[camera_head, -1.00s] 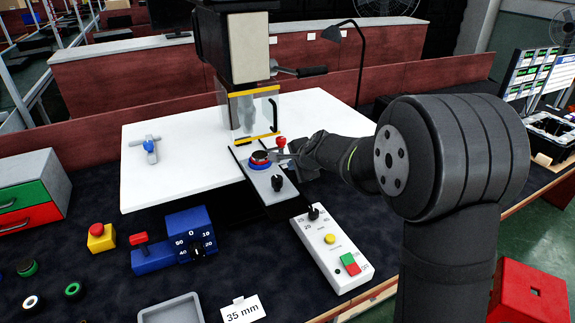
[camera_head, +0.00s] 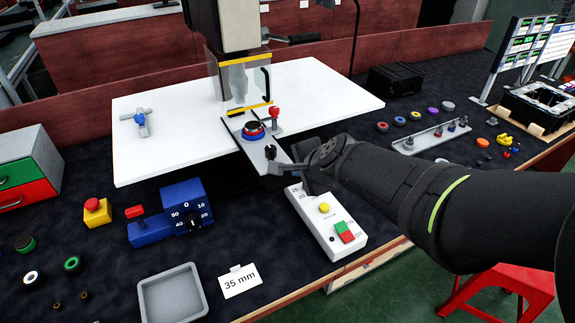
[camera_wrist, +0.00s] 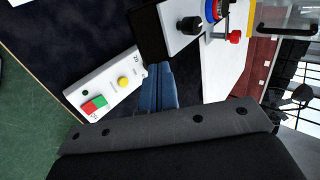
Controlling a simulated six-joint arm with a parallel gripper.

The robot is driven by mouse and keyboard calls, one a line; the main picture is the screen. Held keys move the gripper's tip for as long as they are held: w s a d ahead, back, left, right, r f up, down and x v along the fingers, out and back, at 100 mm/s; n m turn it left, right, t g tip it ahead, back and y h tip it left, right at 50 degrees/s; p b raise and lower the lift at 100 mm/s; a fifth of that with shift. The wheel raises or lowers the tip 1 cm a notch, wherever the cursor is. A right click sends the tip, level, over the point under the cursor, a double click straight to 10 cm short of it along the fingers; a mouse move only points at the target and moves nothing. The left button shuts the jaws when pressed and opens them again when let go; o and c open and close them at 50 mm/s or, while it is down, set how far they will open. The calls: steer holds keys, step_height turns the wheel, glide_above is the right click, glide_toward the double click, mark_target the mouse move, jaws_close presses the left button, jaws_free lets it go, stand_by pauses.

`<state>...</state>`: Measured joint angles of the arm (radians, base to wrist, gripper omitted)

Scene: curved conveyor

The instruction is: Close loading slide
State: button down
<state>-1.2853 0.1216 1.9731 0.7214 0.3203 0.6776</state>
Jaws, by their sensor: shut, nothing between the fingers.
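The loading slide (camera_head: 263,157) is a grey plate that sticks out toward me from under the press (camera_head: 225,30). A ring-shaped red and blue part (camera_head: 253,131) sits on it, and a black knob (camera_head: 270,152) stands near its front end. The slide's front end also shows at the top of the wrist view (camera_wrist: 180,45), with its knob (camera_wrist: 190,26). My gripper (camera_head: 283,168) is shut and empty at the slide's front end, its fingers (camera_wrist: 157,72) pointing at the front edge. I cannot tell whether they touch it.
A clear guard with yellow edges (camera_head: 263,104) and a red-topped lever (camera_head: 275,113) stand behind the ring part. A white control box (camera_head: 327,236) lies just below my gripper, its far end partly hidden. A blue dial box (camera_head: 186,206) and grey tray (camera_head: 172,294) lie front left.

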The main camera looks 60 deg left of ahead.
mark_target(263, 155)
steer(key=a+f, duration=0.1)
steer(key=f, duration=0.1)
steer(key=a+f, duration=0.2)
steer(key=f, duration=0.1)
steer(key=s+a+f, duration=0.1)
steer(key=a+f, duration=0.1)
steer(key=shift+f, duration=0.25)
steer(key=shift+a+r, duration=0.1)
steer(key=shift+a, duration=1.9)
steer(key=a, duration=1)
steer(key=shift+a, duration=0.25)
